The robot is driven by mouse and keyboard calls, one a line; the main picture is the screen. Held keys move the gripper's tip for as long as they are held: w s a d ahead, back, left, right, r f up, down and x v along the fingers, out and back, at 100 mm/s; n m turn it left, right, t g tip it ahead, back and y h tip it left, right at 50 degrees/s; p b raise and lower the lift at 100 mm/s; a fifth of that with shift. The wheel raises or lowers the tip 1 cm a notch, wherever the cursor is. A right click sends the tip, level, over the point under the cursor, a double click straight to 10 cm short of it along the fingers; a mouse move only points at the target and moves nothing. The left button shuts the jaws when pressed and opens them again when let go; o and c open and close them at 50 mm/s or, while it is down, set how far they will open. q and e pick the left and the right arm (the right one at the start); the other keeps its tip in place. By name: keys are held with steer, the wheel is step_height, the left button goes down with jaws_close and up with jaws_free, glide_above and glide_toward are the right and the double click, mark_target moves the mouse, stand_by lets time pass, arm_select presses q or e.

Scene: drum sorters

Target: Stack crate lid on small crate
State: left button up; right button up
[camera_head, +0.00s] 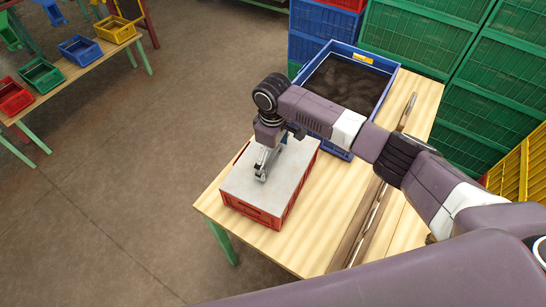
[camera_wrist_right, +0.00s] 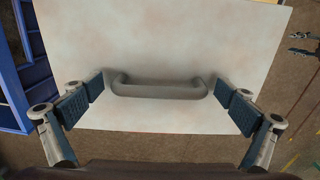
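The crate lid (camera_head: 287,169) is a pale grey-white plate with a bar handle (camera_wrist_right: 160,88) on top. It lies over the small red crate (camera_head: 258,215) at the table's left end. Red rim shows along the lid's left edge in the head view; whether the lid is fully seated or slightly raised I cannot tell. My right gripper (camera_head: 264,170) is over the lid. My left gripper is not in the head view.
A blue crate of dark soil (camera_head: 325,49) stands on the wooden table (camera_head: 330,228) behind the small crate. Stacked green crates (camera_head: 497,95) rise behind the table. Another table with small coloured bins (camera_head: 79,50) stands far left. Open floor (camera_head: 150,170) lies between.

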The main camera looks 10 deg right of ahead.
steer(key=shift+r, duration=0.15)
step_height(320, 180, up, 12)
stand_by(0.5)
